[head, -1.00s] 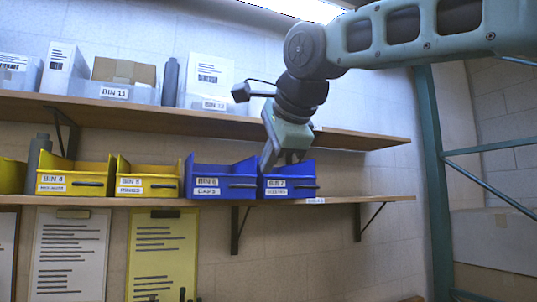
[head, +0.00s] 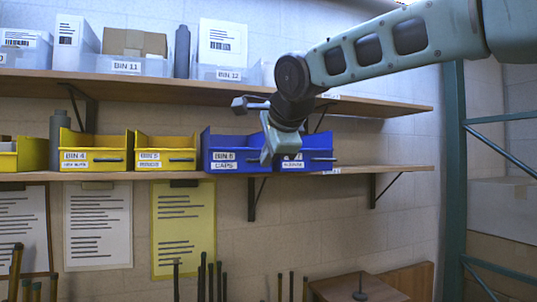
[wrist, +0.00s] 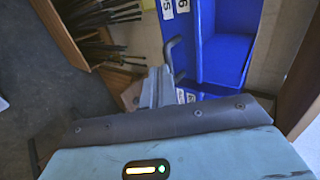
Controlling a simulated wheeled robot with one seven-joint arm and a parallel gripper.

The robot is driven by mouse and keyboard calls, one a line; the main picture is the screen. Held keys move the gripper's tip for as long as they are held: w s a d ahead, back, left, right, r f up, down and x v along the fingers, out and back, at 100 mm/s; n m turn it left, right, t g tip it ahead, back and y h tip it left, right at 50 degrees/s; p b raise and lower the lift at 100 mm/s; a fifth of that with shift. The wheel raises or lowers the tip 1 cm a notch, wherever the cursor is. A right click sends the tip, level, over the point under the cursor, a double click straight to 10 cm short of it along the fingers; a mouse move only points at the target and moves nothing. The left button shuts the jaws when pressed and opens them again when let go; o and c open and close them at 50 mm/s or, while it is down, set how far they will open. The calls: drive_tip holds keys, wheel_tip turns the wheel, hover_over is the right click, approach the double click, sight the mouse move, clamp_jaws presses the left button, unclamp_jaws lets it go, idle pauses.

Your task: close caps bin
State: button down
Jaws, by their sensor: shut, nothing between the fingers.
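The caps bin (head: 228,158) is a blue open-topped bin with a dark front handle, labelled CAPS, on the lower shelf in the head view. My gripper (head: 267,155) is shut and empty. It points down in front of the blue bins, at the caps bin's right end, and hides part of the neighbouring blue bin (head: 321,156). In the wrist view the closed fingers (wrist: 157,78) are beside a dark bin handle. A blue bin's interior shows there to their right; I cannot tell which blue bin it is. Contact with either bin is not clear.
Yellow bins (head: 95,160) stand left of the caps bin on the lower shelf (head: 350,170). The upper shelf (head: 190,87) with boxes runs above, behind my arm. A green rack post (head: 454,180) stands at the right. Dark rods stand below the shelf.

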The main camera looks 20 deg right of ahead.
drive_tip(key=shift+w, duration=0.1)
drive_tip(key=w+p, duration=0.2)
drive_tip(key=w, duration=1.1)
drive_tip(key=shift+s+d, duration=0.1)
